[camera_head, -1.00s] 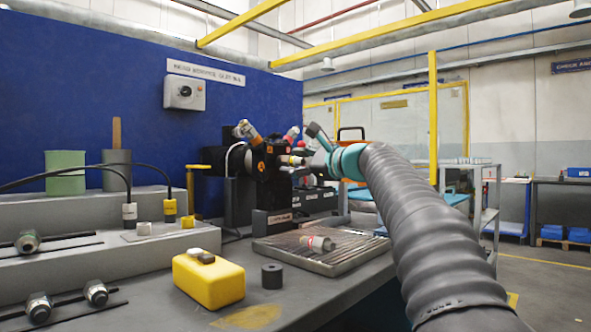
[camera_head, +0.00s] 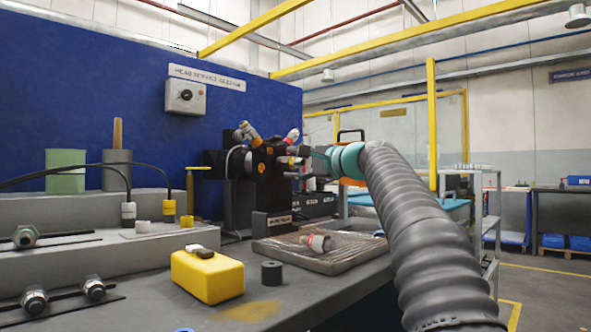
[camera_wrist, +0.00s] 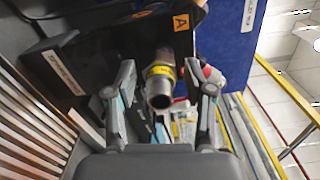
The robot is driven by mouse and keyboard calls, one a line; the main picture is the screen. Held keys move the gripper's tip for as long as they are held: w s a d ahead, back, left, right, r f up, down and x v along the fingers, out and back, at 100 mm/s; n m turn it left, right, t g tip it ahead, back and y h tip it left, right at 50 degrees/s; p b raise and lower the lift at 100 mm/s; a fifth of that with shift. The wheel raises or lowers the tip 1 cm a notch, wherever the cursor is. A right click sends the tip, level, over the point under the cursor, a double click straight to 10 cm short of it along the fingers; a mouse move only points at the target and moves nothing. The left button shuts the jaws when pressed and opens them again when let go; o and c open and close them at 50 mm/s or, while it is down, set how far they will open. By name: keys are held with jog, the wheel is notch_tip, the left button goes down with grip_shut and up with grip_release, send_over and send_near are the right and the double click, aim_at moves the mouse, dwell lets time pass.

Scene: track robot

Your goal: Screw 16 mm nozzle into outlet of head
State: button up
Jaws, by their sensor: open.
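The head (camera_head: 268,163) is a black block with orange labels and fittings on several sides, mounted at the middle of the bench. In the wrist view, the head's face with an orange "A" label (camera_wrist: 181,22) is at the top. A metal nozzle with a yellow band (camera_wrist: 160,88) points toward the camera from below that label, apparently at the head's outlet; the joint is hidden. My gripper (camera_wrist: 159,68) is open, one finger on each side of the nozzle, with gaps visible. In the head view my gripper (camera_head: 318,160) is small and partly hidden beside the head.
A red-banded fitting (camera_head: 318,242) lies on the slatted tray (camera_head: 345,262). A yellow box (camera_head: 207,277) and a black cylinder (camera_head: 272,273) stand in front. Several metal fittings, one here (camera_head: 94,289), sit on the grey block at left. Blue panel (camera_head: 80,100) behind.

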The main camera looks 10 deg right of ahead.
jog(key=n+b, duration=0.1)
jog(key=n, duration=0.2)
jog(key=shift+f+n, duration=0.15)
jog(key=shift+n, duration=0.25)
jog(key=n, duration=0.4)
jog(key=shift+c, duration=0.2)
dwell(0.4)
grip_shut()
jog(key=shift+r, duration=0.2)
jog(key=shift+r+m+p, duration=0.1)
jog(key=shift+m+p, duration=0.5)
jog(key=shift+m, duration=0.1)
jog(key=m+p, duration=0.3)
jog(key=m, duration=0.1)
jog(key=shift+m, duration=0.3)
jog(key=shift+m+p, duration=2.4)
jog(key=shift+m, duration=0.7)
